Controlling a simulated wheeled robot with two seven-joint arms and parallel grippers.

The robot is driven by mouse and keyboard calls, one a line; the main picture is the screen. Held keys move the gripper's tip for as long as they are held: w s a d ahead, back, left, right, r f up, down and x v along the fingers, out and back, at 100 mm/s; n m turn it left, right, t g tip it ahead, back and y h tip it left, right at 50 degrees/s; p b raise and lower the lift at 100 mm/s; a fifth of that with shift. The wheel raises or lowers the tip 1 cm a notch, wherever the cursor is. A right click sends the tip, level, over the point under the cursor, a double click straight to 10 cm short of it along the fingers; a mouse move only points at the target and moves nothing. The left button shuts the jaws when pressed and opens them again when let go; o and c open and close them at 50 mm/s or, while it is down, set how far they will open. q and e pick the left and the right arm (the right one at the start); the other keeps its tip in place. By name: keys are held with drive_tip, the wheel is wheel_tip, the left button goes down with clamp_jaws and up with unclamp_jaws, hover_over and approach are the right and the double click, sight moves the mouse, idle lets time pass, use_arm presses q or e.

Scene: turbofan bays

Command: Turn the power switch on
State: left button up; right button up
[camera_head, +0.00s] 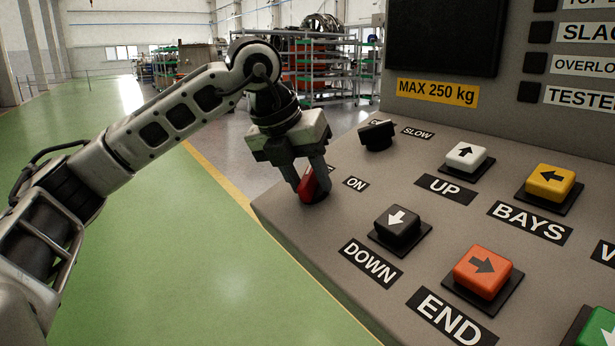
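The red power switch (308,187) is a rotary knob on a dark round base at the near left corner of the sloping grey control panel (405,160). An "ON" label (356,183) is to its right. Another label behind it is mostly hidden by my gripper. My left gripper (308,190) points down at the switch, with one finger on each side of the red knob. The fingers appear to touch the knob, and they cover part of it, so its exact angle is hard to read. My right gripper is not in view.
A black knob (377,135) by a "SLOW" label stands behind the switch. White UP (466,156), black DOWN (397,225), yellow (549,184) and orange (482,270) arrow buttons lie to the right. An upright panel rises behind. Open green floor (220,270) is at left.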

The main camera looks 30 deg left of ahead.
use_arm(q)
clamp_jaws()
